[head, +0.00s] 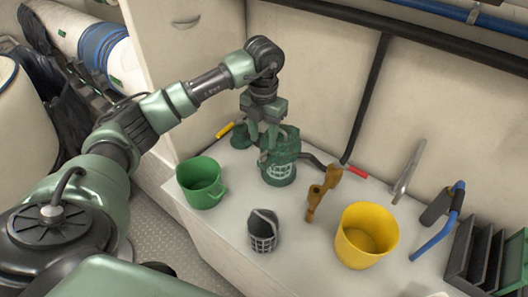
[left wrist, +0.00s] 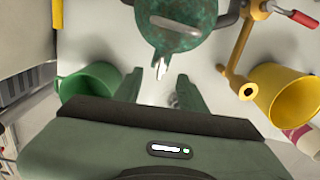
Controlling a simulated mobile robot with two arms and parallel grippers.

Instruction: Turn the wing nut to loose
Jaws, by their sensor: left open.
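A weathered green strainer body (head: 279,168) with a pale grid mark stands on the white bench; its speckled green top (left wrist: 185,25) fills the upper middle of the left wrist view. A small pale metal piece (left wrist: 160,68), possibly a wing of the wing nut, juts from the strainer's near side in that view. My left gripper (head: 262,143) hangs pointing down at the strainer's left side, partly overlapping it. In the left wrist view its two fingers (left wrist: 160,88) are apart, with the metal piece near their tips. I cannot tell whether they touch it. My right gripper is not visible.
A green bucket (head: 201,184) stands left of the strainer, a grey mesh basket (head: 263,231) in front. A bronze fitting (head: 318,194) and a yellow bucket (head: 365,236) stand to the right. Further right are a blue-handled tool (head: 440,222) and a dark rack (head: 474,256).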

